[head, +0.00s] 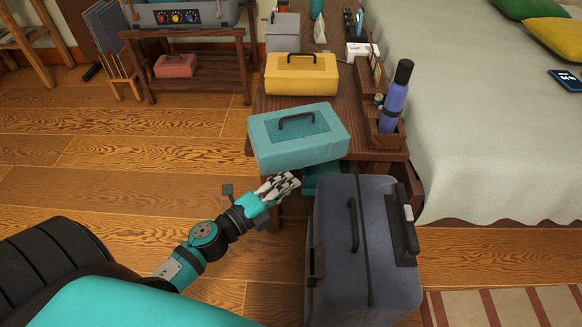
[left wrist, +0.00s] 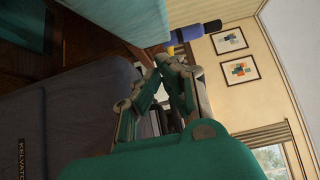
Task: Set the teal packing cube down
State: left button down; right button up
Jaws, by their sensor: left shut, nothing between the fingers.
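The teal packing cube (head: 297,137), with a mesh top and dark handle, rests upright on the near end of the wooden bench (head: 355,143). Its near left side reaches to the bench edge. In the left wrist view the cube (left wrist: 112,16) fills the upper left. My left gripper (head: 291,181) is just below and in front of the cube, apart from it, with its fingers closed and empty. In the left wrist view its fingertips (left wrist: 168,60) come together. My right gripper is in neither view.
A dark grey suitcase (head: 350,250) stands right of my left gripper. A yellow case (head: 302,74) sits behind the cube, a blue bottle (head: 396,97) to its right. Another teal item (head: 320,177) shows under the bench. The bed (head: 480,120) is right; open floor (head: 120,190) lies left.

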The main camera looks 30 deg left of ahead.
pick_arm(q)
jog(key=w, duration=0.2)
jog(key=w+a, duration=0.1)
jog(key=w, duration=0.1)
jog(key=shift+w+a, duration=0.15)
jog(key=shift+w, duration=0.15)
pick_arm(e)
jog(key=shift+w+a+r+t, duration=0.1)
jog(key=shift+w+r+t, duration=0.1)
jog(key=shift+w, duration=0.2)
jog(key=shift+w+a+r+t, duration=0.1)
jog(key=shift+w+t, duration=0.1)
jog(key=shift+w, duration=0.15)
